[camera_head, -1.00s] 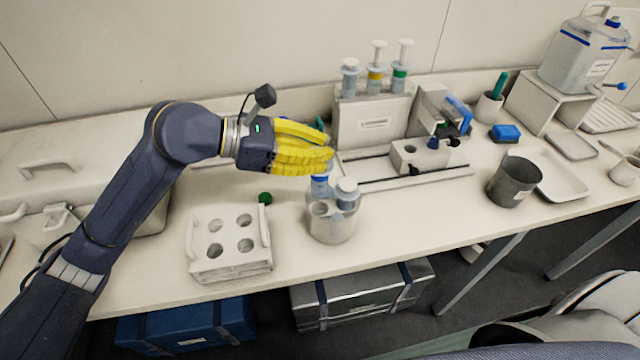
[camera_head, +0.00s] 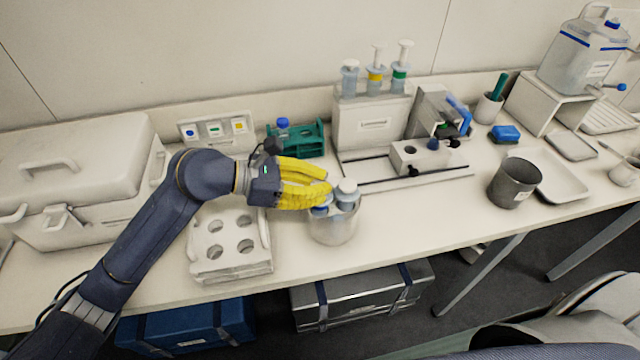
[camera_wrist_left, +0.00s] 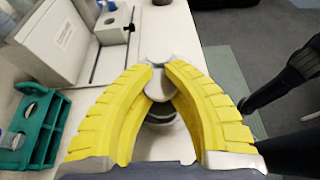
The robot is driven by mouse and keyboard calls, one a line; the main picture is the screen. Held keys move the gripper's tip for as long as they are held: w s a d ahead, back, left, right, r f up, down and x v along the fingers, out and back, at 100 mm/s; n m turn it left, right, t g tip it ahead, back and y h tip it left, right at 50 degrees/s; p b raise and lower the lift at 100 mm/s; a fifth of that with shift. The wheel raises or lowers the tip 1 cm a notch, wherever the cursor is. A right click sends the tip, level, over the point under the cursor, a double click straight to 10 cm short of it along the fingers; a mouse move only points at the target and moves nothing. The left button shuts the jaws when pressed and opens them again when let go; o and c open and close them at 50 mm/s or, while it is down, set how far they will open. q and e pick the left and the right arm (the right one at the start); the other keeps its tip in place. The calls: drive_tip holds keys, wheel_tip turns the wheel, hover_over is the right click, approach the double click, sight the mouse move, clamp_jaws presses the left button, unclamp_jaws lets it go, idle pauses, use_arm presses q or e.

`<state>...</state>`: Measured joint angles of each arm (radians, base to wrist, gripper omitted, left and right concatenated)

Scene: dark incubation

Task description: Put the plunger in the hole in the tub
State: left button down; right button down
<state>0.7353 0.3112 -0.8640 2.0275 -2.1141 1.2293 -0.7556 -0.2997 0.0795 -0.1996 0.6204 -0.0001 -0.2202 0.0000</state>
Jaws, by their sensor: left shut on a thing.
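The tub (camera_head: 332,232) is a pale round pot with holes in its top, near the front of the bench. A plunger with a white cap (camera_head: 347,188) stands in its right side. My left gripper (camera_head: 329,196), with yellow fingers, is shut on another plunger with a blue band (camera_head: 320,211), low over the tub's left side. The fingers hide its top; its lower end is hidden at the tub's rim, so I cannot tell how deep it sits. In the left wrist view the fingertips (camera_wrist_left: 158,68) close around a pale round cap above the tub. My right gripper is not in view.
A white rack with several holes (camera_head: 230,262) stands just left of the tub. Behind are a green rack (camera_head: 297,140) and a white stand (camera_head: 372,122) bearing three plungers with coloured bands. A grey cup (camera_head: 513,184) is at right. The bench between tub and cup is clear.

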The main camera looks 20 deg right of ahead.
use_arm(q)
drive_tip(key=shift+f, duration=0.15)
drive_tip(key=c, duration=1.5)
unclamp_jaws()
drive_tip(key=shift+o, duration=0.2)
drive_tip(key=shift+r, duration=0.2)
drive_tip(key=v, duration=1.2)
